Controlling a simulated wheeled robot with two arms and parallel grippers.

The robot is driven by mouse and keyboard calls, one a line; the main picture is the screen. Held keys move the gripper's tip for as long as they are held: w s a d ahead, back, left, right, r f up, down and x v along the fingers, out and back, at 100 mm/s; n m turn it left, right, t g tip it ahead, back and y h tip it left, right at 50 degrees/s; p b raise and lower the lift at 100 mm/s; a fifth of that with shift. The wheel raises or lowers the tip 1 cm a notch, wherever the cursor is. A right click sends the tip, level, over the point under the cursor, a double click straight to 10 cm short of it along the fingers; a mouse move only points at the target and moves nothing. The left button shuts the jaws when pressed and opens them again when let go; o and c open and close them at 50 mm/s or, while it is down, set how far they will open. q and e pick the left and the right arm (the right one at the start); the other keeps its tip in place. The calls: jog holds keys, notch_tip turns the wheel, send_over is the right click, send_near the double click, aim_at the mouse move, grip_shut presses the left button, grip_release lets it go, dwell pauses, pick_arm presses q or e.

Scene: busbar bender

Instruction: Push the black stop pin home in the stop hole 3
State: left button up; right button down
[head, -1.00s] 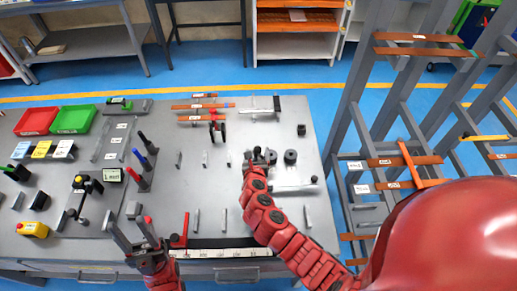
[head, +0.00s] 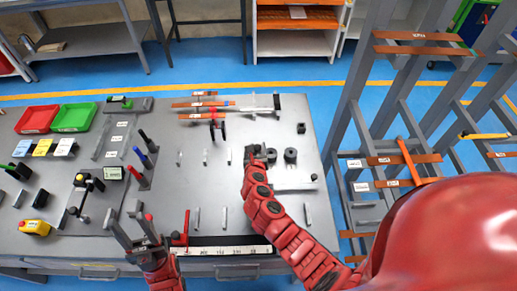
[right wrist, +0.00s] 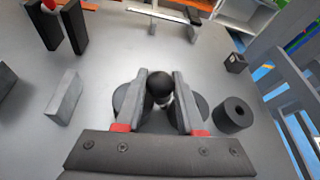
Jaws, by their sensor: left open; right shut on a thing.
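My right gripper (right wrist: 158,98) is shut on a black ball-headed pin (right wrist: 160,87), which I take to be the stop pin. Its round head shows between the two grey fingers, with a pale shank just below it. In the head view my right gripper (head: 258,152) is over the right part of the grey table, left of dark round rollers. The pin's lower end and stop hole 3 are hidden or too small to make out, so I cannot tell how deep the pin sits. My left gripper (head: 126,220) is open and empty above the table's front left.
A dark roller with a hole (right wrist: 235,112) stands close to the right of my right fingers. A grey upright block (right wrist: 65,97) stands to their left. A small black block (head: 301,128) is farther back. A rack (head: 350,130) borders the table's right side.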

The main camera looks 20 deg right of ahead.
aim_at(258, 145)
notch_tip(258, 145, up, 8)
jog(key=p, duration=0.8)
jog(key=shift+r+p, duration=0.15)
jog(key=shift+p, duration=0.25)
jog(key=shift+r, duration=0.4)
jog(key=a+m+h+b, duration=0.1)
jog(key=m+b, duration=0.1)
jog(key=r+m+g+h+b, duration=0.1)
jog(key=m+b, duration=0.2)
jog(key=a+m+g+h+b, duration=0.1)
jog(key=m+b, duration=0.1)
jog(key=shift+a+r, duration=0.3)
jog(key=shift+a, duration=0.05)
